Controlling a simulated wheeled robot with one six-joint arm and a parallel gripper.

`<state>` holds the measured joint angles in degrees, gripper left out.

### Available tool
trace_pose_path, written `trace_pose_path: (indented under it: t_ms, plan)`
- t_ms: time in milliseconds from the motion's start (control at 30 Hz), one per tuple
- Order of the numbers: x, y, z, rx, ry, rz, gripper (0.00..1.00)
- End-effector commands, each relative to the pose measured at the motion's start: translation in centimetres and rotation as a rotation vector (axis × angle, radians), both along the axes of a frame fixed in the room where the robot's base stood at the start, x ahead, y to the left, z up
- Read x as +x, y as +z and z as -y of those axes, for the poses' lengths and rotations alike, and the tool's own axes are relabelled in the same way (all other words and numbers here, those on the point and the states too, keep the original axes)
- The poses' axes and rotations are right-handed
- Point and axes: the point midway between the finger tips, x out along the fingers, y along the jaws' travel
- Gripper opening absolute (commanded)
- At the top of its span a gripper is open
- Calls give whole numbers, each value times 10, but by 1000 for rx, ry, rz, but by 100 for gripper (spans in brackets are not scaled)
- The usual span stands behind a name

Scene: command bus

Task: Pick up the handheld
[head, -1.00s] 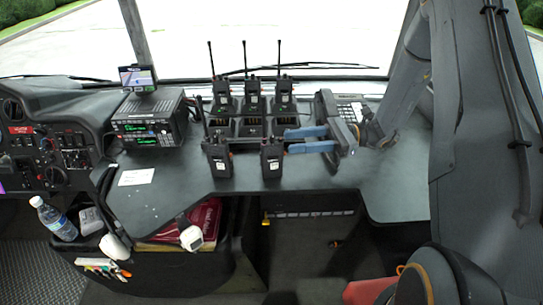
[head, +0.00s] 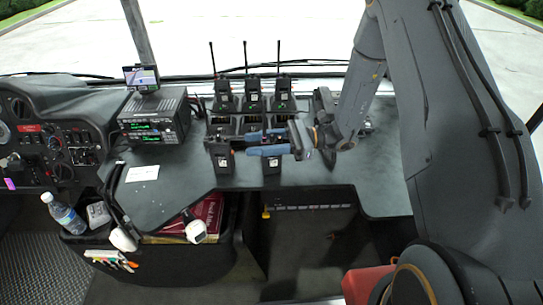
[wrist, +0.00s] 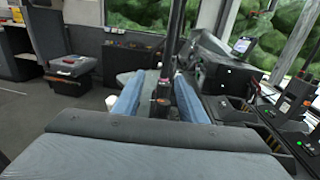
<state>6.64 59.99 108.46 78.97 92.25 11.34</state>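Several black handhelds stand on the dash counter. Three with tall antennas are in the back row: left (head: 223,101), middle (head: 253,101) and right (head: 284,101). Two more are in front, left (head: 222,162) and right (head: 271,166). My gripper (head: 250,143), with blue fingers, reaches in from the right at the front row. It covers the upper part of the front right handheld. In the wrist view a dark handheld (wrist: 163,92) stands upright between the spread fingers of my gripper (wrist: 158,98). Which one it is, I cannot tell for sure.
A radio unit with green displays (head: 151,125) and a small screen (head: 141,77) stand left of the handhelds. A white paper (head: 142,173) lies on the counter (head: 180,190). The counter's front left is mostly clear.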

Motion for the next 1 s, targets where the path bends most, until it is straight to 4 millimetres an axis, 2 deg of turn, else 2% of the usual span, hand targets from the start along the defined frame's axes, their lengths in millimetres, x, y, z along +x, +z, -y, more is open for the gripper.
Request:
trace_pose_path:
  t_ms: [200, 400, 433, 833, 1000]
  plan:
    - [0, -1, 0, 0, 0, 0, 37]
    - [0, 0, 0, 0, 0, 0, 3]
    - [0, 0, 0, 0, 0, 0, 0]
    - [0, 1, 0, 0, 0, 1, 0]
    - [1, 7, 0, 1, -1, 2, 0]
